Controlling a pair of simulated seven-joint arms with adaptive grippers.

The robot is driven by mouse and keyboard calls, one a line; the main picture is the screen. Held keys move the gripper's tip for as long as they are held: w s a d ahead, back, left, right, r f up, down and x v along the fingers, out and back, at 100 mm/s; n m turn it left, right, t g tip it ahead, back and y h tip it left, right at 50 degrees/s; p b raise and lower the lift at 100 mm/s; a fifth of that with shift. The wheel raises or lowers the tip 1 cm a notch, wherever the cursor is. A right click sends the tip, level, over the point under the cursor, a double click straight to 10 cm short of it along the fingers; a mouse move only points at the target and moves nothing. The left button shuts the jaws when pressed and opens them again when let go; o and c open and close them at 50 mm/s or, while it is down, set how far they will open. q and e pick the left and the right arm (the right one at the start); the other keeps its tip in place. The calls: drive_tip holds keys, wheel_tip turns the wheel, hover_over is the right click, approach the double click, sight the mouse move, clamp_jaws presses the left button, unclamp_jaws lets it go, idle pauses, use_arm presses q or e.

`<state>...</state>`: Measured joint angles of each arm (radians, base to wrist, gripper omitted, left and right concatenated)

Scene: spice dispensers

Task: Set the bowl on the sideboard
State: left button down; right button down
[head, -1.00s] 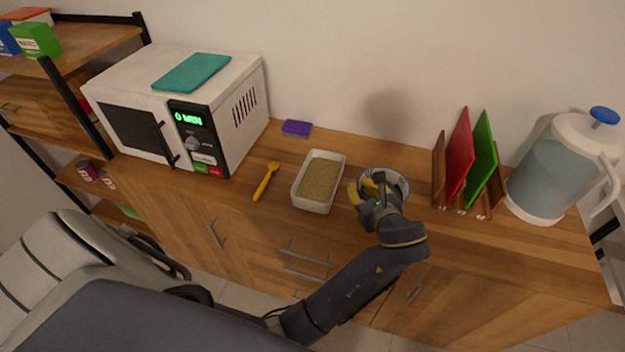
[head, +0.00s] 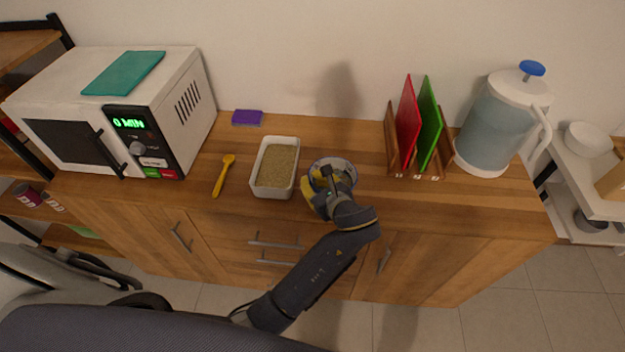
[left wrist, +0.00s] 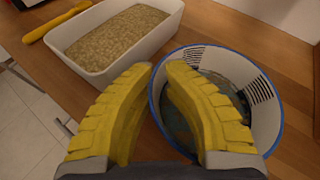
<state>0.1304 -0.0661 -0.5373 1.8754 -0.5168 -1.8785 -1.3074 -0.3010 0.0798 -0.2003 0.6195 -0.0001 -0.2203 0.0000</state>
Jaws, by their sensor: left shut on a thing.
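The bowl (head: 341,163), white with a blue rim and dark striped patches, is at the sideboard's (head: 375,205) top, right of the tray of grain. My left gripper (head: 318,184) is shut on the bowl's near-left wall. In the left wrist view, its yellow fingers (left wrist: 160,68) straddle the wall of the bowl (left wrist: 264,112), one outside and one inside. The bowl looks roughly level; I cannot tell whether its base touches the wood. The fingers hide part of it. My right gripper is not in view.
The white tray of grain (head: 275,168) stands close on the left, with a yellow spoon (head: 223,176) beyond it. A purple sponge (head: 247,118), a microwave (head: 120,110), a rack of boards (head: 420,130) and a jug (head: 497,125) stand around. Bare wood lies between bowl and rack.

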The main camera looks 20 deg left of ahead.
use_arm(q)
drive_tip(key=c, duration=1.4)
unclamp_jaws()
drive_tip(key=shift+f, duration=0.1)
drive_tip(key=shift+c, duration=0.2)
drive_tip(key=shift+v, duration=2.8)
